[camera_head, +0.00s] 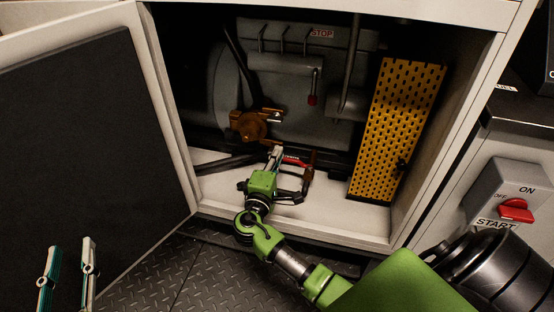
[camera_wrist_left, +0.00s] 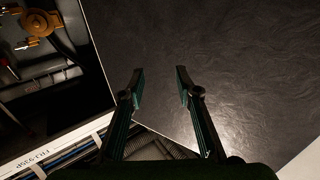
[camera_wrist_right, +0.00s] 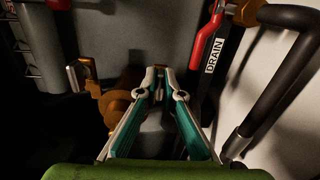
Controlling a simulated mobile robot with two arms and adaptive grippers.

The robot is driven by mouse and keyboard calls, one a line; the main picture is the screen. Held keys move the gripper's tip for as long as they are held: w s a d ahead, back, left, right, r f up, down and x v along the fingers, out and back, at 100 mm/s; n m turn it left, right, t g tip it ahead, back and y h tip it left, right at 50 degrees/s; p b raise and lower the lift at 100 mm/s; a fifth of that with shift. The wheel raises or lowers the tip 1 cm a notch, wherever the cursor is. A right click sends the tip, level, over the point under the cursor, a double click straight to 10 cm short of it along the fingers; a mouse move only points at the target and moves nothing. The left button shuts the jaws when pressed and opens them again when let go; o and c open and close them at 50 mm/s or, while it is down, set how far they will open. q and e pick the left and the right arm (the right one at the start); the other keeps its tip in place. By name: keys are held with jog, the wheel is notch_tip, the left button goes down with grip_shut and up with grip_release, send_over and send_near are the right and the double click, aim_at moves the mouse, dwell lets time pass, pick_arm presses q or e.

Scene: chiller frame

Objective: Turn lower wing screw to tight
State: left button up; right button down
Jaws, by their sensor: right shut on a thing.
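A bronze strainer body (camera_head: 250,126) sits low inside the open cabinet, with a silver wing piece (camera_head: 274,117) at its upper right. That wing piece shows left of my fingers in the right wrist view (camera_wrist_right: 78,74). My right gripper (camera_head: 277,152) is just below the bronze body. Its fingertips (camera_wrist_right: 158,72) are close together, shut on a small part taken to be the lower wing screw, which the fingers mostly hide. Its turn angle cannot be seen. My left gripper (camera_head: 67,262) is open and empty, in front of the open door.
A red drain lever (camera_wrist_right: 207,38) and a dark bent pipe (camera_wrist_right: 285,90) are right of my right fingers. A yellow perforated panel (camera_head: 398,130) stands at the cabinet's right. The open door (camera_head: 85,140) fills the left. A red switch (camera_head: 516,210) is outside, right.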

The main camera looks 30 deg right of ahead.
pick_arm(q)
jog(key=shift+s+d+r+t+h, duration=0.15)
jog(key=shift+r+t, duration=0.35)
jog(key=shift+r, duration=0.4)
jog(key=shift+r+t+h, duration=0.15)
jog(key=shift+r+t, duration=0.35)
jog(key=shift+r, duration=0.4)
pick_arm(e)
jog(key=shift+f+m, duration=0.15)
jog(key=shift+m, duration=0.15)
jog(key=c, duration=2.2)
grip_release()
jog(key=v, duration=1.2)
jog(key=shift+s, duration=0.1)
